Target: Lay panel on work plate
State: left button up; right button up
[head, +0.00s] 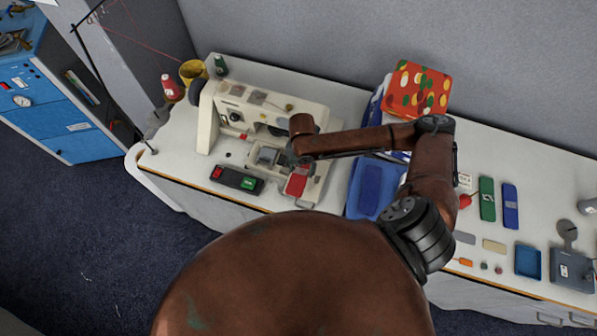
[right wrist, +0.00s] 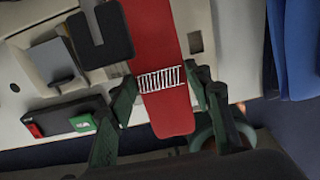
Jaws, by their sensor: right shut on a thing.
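A red panel (head: 297,181) with a white striped mark shows at the front right of the cream sewing machine (head: 212,122). My right gripper (right wrist: 163,98) is shut on this panel (right wrist: 160,50), with one dark green finger on each side of it. In the head view my wrist hides most of the gripper. A pale plate (head: 318,188), seemingly the work plate, shows beside and partly under the panel. I cannot tell whether the panel touches it. My left gripper is not in view.
A black control box (head: 238,180) with red and green buttons lies left of the panel. A blue tray (head: 357,205) stands to the right. A red patterned item (head: 418,88) is behind it. Several small items lie farther right. The table's front edge is close.

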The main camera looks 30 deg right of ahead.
aim_at(300, 171)
jog(key=shift+f, duration=0.4)
jog(key=shift+s+a, duration=0.1)
jog(key=shift+s, duration=0.05)
jog(key=f, duration=0.2)
jog(key=w+f, duration=0.1)
jog(key=f, duration=0.1)
jog(key=shift+a+p, duration=0.1)
jog(key=shift+p, duration=0.2)
jog(key=shift+s+r, duration=0.1)
jog(key=shift+s, duration=0.1)
jog(key=o, duration=1)
jog(key=shift+w, duration=0.1)
jog(key=shift+c, duration=0.2)
jog(key=shift+o, duration=1)
pick_arm(q)
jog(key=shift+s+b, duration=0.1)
jog(key=shift+b, duration=0.25)
pick_arm(e)
notch_tip(300, 171, up, 12)
